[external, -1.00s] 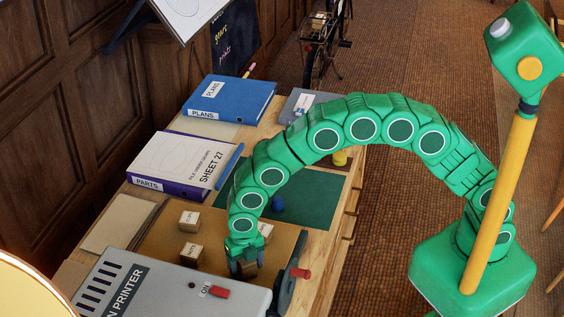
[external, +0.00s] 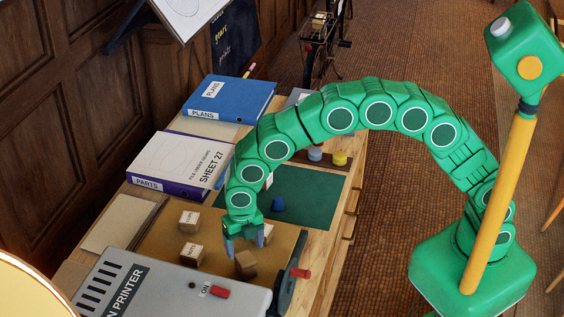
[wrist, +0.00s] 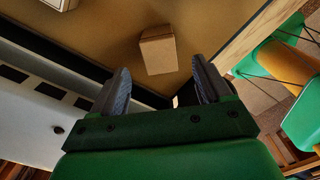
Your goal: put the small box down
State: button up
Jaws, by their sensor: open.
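The small box (external: 246,263) is a brown cardboard cube resting on the tan board (external: 214,226), near the grey printer. In the external view my gripper (external: 245,243) is open and empty just above it, fingers pointing down. In the wrist view the small box (wrist: 158,52) lies on the tan surface beyond the fingertips, clear of both fingers. My gripper (wrist: 163,82) shows there with its two dark fingers spread wide apart.
Two labelled boxes (external: 190,252) (external: 189,219) stand to the left on the board. The printer (external: 170,285) and a dark lever with a red knob (external: 301,272) are close in front. Binders (external: 180,163) and a green mat (external: 310,200) lie farther back.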

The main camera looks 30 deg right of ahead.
aim_at(246, 257)
notch_tip(246, 257, up, 4)
jog(key=shift+r, duration=0.1)
jog(key=shift+w+d, duration=0.1)
jog(key=w+d+r+m, duration=0.3)
jog(key=d+r+m, duration=0.15)
jog(key=d, duration=0.65)
jog(key=w+d+r+m, duration=0.3)
jog(key=d+m, duration=0.3)
jog(key=d, duration=0.5)
jog(key=w+d+r+m, duration=0.2)
jog(key=d+r+m, duration=0.25)
jog(key=d, duration=0.65)
jog(key=s+d+r+m+g, duration=0.1)
jog(key=s+d+m, duration=0.4)
jog(key=d, duration=0.4)
jog(key=s+d+r+m, duration=0.1)
jog(key=s+d+m, duration=0.1)
jog(key=d+m, duration=0.6)
jog(key=s+d+f+m, duration=0.1)
jog(key=s+d+m, duration=0.7)
jog(key=s+d, duration=0.3)
jog(key=shift+s+f+g, duration=0.2)
jog(key=shift+s+g, duration=0.2)
jog(key=shift+s, duration=0.55)
